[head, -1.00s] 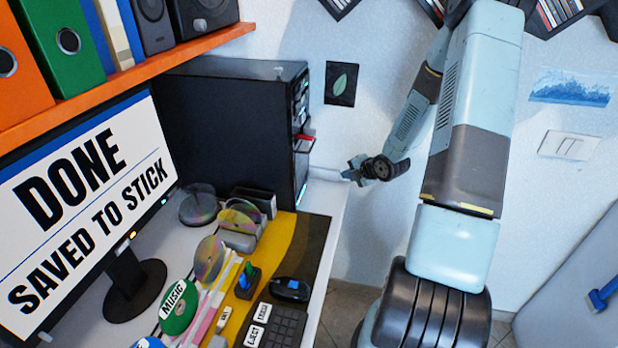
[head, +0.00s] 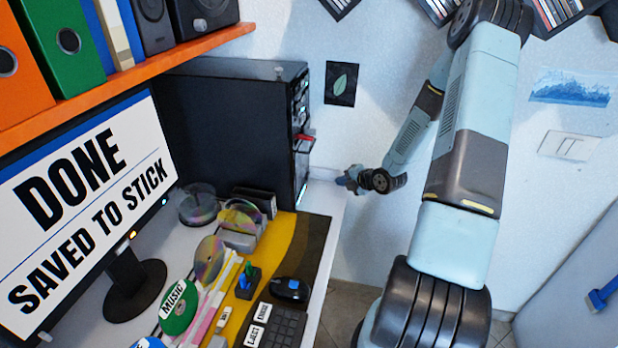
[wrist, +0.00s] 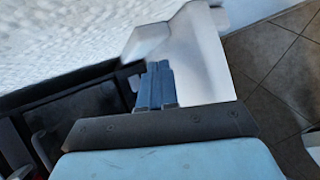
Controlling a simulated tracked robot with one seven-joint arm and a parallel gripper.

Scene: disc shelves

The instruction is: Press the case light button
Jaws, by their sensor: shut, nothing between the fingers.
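The black computer case (head: 225,130) stands upright on the desk below the orange shelf. Its narrow front faces right and has small lit spots and a red item (head: 305,137) sticking out. I cannot make out which spot is the light button. My gripper (head: 342,181) is to the right of the case's lower front, apart from it, near the desk's back right corner. In the wrist view my blue fingers (wrist: 154,85) are together with nothing between them, over a white surface. A dark shape that may be the case shows at the left of that view.
The white desk edge (head: 333,225) runs below my gripper. The monitor (head: 85,210) reads "DONE SAVED TO STICK". A leaf picture (head: 341,83) hangs behind. Tiled floor (wrist: 285,70) lies beyond the desk.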

